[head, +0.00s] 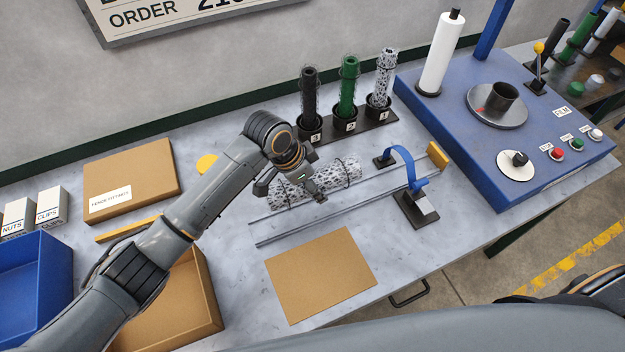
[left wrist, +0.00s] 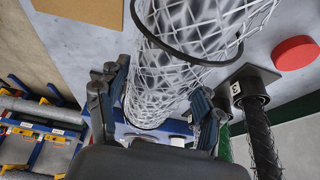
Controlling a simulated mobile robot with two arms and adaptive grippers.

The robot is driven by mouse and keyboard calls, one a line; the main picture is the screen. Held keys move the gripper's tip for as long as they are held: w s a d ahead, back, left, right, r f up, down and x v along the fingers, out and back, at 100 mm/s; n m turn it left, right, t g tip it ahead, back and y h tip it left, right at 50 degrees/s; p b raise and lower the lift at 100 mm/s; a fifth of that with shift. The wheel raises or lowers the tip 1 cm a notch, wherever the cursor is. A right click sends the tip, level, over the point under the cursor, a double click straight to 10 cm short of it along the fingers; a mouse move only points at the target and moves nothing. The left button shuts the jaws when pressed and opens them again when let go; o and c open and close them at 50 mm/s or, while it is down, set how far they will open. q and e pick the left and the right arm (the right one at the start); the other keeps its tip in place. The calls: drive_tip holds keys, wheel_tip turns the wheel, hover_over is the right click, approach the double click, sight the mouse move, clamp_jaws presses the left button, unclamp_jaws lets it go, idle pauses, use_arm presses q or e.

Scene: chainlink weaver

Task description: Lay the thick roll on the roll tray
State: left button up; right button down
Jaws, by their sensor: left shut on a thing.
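A thick roll of silvery wire mesh (head: 341,172) with dark bands lies horizontally over or just behind two long metal rails (head: 330,213) on the bench. I cannot tell whether it touches the rails or the bench. My left gripper (head: 292,190) is around the roll's left part, shut on it from above. In the left wrist view the mesh roll (left wrist: 185,75) passes between the fingers of my left gripper (left wrist: 155,105). No label marks a roll tray; the rails, with a yellow end block (head: 437,156), are nearest the roll. My right gripper is out of view.
A blue arch gauge (head: 411,165) spans the rails. Behind stands a rack (head: 352,128) with black, green and speckled rolls in numbered cups. A blue machine (head: 470,165) is at right, a brown sheet (head: 320,275) in front, and a cardboard box (head: 130,180) and blue bin (head: 50,270) at left.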

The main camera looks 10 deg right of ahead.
use_arm(q)
wheel_tip(320, 180, down, 4)
drive_tip(key=b, duration=0.3)
drive_tip(key=shift+f+b, duration=0.2)
drive_tip(key=shift+b, duration=0.15)
drive_tip(key=shift+f, duration=0.3)
drive_tip(key=shift+f+b, duration=0.35)
drive_tip(key=shift+f, duration=0.8)
drive_tip(key=shift+f, duration=0.6)
drive_tip(key=o, duration=1.6)
drive_tip(key=shift+a+f, duration=0.1)
